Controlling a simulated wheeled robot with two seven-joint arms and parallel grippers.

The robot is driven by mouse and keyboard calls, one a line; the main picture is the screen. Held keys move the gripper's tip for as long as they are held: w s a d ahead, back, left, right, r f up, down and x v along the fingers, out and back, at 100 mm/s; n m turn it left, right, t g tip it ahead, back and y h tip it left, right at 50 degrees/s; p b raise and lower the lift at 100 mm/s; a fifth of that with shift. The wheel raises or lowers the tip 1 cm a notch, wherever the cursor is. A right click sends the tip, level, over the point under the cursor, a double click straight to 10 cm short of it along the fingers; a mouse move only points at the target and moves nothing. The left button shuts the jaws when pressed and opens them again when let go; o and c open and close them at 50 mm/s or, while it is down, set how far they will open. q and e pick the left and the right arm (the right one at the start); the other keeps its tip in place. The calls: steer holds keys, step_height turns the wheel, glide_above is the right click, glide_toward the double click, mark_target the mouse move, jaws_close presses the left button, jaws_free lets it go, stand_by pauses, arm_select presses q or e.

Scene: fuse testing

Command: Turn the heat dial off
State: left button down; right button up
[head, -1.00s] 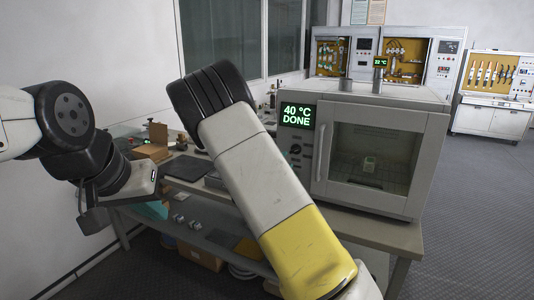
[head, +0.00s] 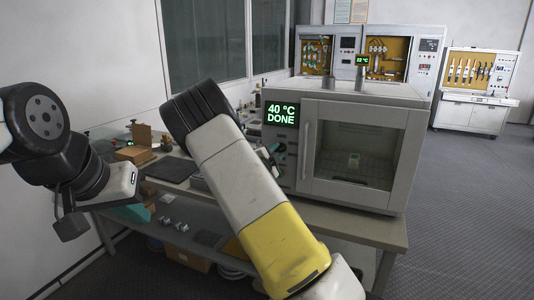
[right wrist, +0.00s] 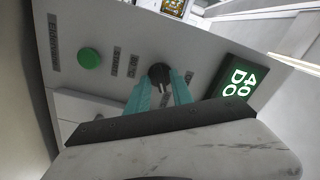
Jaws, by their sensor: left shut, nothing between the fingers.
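The heat dial (right wrist: 159,74) is a black knob on the grey oven's front panel. In the right wrist view, the teal fingers of my right gripper (right wrist: 163,90) are on both sides of it. I cannot tell whether they press on it. In the head view the dial (head: 280,148) is beside the fingertips, and my right forearm hides part of the bench there. The oven (head: 408,103) has its door shut, and its display (head: 281,114) reads "40 °C DONE". My left gripper (head: 132,212) is shut and empty at the left, low beside the bench.
A green button (right wrist: 90,58) is on the panel near the dial. The bench (head: 370,229) has a wooden box (head: 132,153) and dark trays at left. Other test cabinets stand behind. The floor at right is clear.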

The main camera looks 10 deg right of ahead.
jaws_close()
steer(key=n, duration=0.5)
steer(key=shift+n, duration=0.4)
steer(key=n, duration=0.6)
stand_by(0.4)
steer(key=shift+o, duration=1.3)
jaws_free()
